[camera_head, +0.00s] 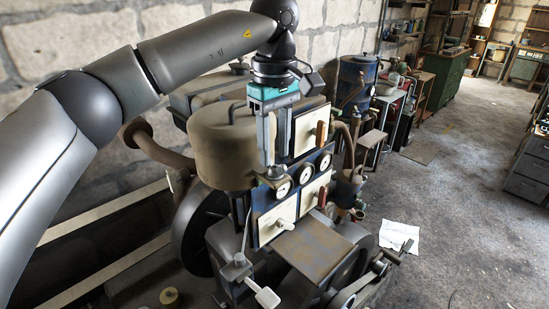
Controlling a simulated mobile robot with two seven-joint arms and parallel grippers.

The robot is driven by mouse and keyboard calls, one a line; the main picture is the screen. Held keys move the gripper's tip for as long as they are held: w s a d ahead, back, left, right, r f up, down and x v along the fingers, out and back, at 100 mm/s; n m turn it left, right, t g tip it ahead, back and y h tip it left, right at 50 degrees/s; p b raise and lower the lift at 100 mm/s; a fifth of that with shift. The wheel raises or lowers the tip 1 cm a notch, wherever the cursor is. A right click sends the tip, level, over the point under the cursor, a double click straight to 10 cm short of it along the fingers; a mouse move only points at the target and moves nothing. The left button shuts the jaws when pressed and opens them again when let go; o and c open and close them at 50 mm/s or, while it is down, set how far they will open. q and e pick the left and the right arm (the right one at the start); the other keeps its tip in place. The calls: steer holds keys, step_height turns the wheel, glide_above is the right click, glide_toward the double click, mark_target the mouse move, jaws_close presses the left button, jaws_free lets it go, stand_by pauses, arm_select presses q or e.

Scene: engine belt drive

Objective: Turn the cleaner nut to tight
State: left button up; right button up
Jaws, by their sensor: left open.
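My left arm comes in from the left, and my left gripper (273,165) hangs down in front of the engine panel. Its jaws are open, with the long near finger reaching down above the gauges. A small brownish fitting (271,179) shows just below the fingertips; I cannot tell whether they touch it. A tan drum-shaped housing (222,148), perhaps the cleaner, stands just left of the gripper. I cannot make out the cleaner nut for certain; it may be small or hidden behind the gripper. My right gripper is not in view.
The panel carries several round gauges (305,173), pale plates (310,130) and a red-brown lever (321,197). A flat brown plate (312,246) and a pale-ended lever (266,297) are in front. A white paper (399,236) lies on the floor, which is open at right.

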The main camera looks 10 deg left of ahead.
mark_target(275, 167)
arm_select(q)
step_height(275, 167, up, 13)
steer(key=p, duration=0.1)
steer(key=shift+f, duration=0.15)
